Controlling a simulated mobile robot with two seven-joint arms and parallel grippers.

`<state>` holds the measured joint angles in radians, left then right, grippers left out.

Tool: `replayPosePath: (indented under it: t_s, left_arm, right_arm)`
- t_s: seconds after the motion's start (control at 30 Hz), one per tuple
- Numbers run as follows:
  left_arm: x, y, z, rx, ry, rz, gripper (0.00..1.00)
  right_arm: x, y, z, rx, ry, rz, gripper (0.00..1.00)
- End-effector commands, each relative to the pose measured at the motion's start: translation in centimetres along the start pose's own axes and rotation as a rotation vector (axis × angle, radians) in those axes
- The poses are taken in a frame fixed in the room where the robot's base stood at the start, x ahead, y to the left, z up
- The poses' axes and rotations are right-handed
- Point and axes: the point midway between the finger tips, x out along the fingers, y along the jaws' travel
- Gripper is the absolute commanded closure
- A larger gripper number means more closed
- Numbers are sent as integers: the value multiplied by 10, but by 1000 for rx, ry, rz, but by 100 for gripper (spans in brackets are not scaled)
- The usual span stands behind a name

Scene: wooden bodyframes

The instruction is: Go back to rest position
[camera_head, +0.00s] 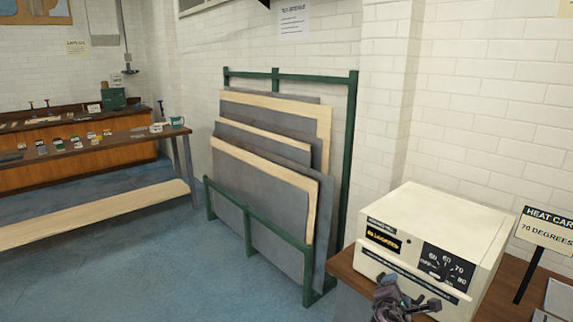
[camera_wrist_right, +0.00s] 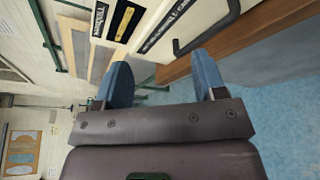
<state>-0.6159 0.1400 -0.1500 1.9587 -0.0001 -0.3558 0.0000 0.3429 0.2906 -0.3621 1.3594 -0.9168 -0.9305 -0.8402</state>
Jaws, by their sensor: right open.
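My right gripper (camera_head: 408,301) is at the bottom of the head view, in front of the lower left face of a cream heating cabinet (camera_head: 420,222). In the right wrist view its two blue fingers (camera_wrist_right: 161,68) stand apart with nothing between them. The cabinet has a dial with numbers on a black panel (camera_head: 446,268). In the right wrist view the cabinet front with a dark handle (camera_wrist_right: 207,33) is at the top, beyond the fingers. I cannot tell the exact gap. My left gripper is not in view.
The cabinet stands on a wooden table (camera_head: 343,269) with a sign (camera_head: 545,230) to its right. A green rack (camera_head: 250,222) holding large grey and wooden panels leans by the wall. A long bench (camera_head: 100,150) with small items is at left. Blue floor (camera_head: 130,270) is clear.

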Motion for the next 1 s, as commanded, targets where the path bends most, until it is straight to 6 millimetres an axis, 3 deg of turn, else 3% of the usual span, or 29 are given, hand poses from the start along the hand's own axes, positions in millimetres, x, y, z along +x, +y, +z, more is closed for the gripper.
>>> replayPosePath:
  t_s: [0.13,0.23,0.5,0.73,1.0]
  left_arm:
    - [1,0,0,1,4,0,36]
    - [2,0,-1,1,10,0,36]
    - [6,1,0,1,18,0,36]
    - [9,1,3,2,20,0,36]
    - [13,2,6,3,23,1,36]
  right_arm:
    - [-30,0,-27,479,234,-8,36]
    - [-60,-12,-40,827,387,-60,36]
    - [-139,-62,-37,1534,604,-251,36]
    - [-195,-122,-15,1841,599,-377,36]
    - [-251,-215,2,1900,439,-516,36]
